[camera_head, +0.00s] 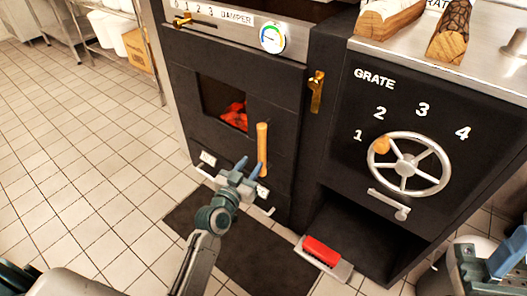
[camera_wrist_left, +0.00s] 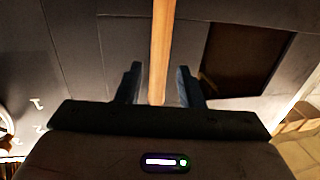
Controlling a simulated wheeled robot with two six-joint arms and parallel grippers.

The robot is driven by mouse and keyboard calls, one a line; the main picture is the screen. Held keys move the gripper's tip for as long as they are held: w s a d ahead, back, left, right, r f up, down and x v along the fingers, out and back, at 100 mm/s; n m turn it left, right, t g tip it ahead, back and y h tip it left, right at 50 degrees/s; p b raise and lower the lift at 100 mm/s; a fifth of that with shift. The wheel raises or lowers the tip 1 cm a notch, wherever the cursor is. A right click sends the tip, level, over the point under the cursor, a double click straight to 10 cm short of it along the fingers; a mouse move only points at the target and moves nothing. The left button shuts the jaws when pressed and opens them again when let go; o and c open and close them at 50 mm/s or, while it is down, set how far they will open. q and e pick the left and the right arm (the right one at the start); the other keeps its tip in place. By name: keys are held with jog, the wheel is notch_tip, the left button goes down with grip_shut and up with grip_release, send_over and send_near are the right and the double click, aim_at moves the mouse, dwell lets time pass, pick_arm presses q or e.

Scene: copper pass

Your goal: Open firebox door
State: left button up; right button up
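The black firebox door (camera_head: 277,105) is shut, with orange coals glowing behind its window (camera_head: 234,108). A vertical wooden handle (camera_head: 262,140) stands out from the door, right of the window. My left gripper (camera_head: 250,168) is at the lower end of this handle. In the left wrist view the wooden handle (camera_wrist_left: 162,50) runs between the two open fingers (camera_wrist_left: 158,85), with a gap on each side. A brass latch (camera_head: 316,92) is right of the door. My right gripper (camera_head: 506,254) is at the lower right edge, empty as far as it shows; its finger opening is unclear.
A spoked grate wheel (camera_head: 408,164) with a wooden knob is at the right, with numbers around it. Split logs (camera_head: 388,18) lie on the steel top. A red-topped brush or block (camera_head: 321,252) sits low before an open bay. A dark mat (camera_head: 235,250) covers the tiles.

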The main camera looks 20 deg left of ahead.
aim_at(261, 151)
pick_arm(q)
jog(key=w, duration=0.5)
jog(key=w+d, duration=0.1)
jog(key=w, duration=0.2)
jog(key=shift+d, duration=0.1)
grip_shut()
